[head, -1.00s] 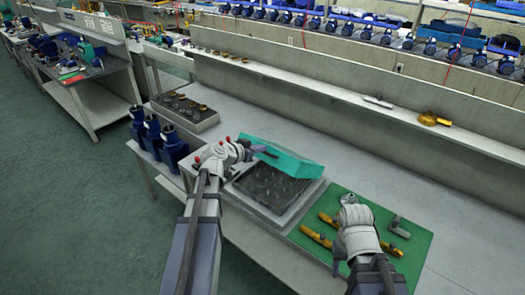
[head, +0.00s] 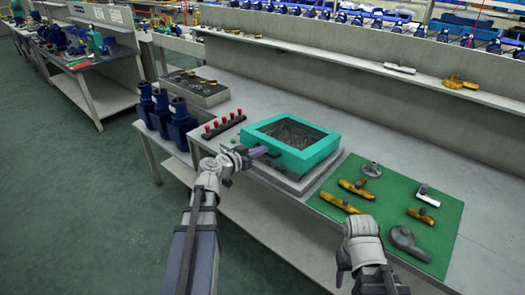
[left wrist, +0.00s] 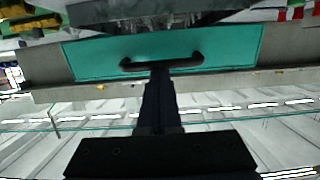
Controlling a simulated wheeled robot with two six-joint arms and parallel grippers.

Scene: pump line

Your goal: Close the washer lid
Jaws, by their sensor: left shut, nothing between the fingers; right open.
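The washer (head: 308,184) is a low grey unit on the bench. Its teal lid (head: 322,158), a frame with a see-through top, lies about level over the basin; whether it is fully seated I cannot tell. In the left wrist view, the lid's teal front (left wrist: 225,45) carries a dark bar handle (left wrist: 188,66). My left gripper (head: 262,151) is shut and empty, its fingertips at this handle; it also shows in the left wrist view (left wrist: 160,74). Contact is unclear.
A green mat (head: 385,187) right of the washer holds several brass and grey parts. A rack of red-topped pieces (head: 222,126) stands left of the washer. Blue pump bodies (head: 180,122) stand at the bench's left end. The bench behind the lid is clear.

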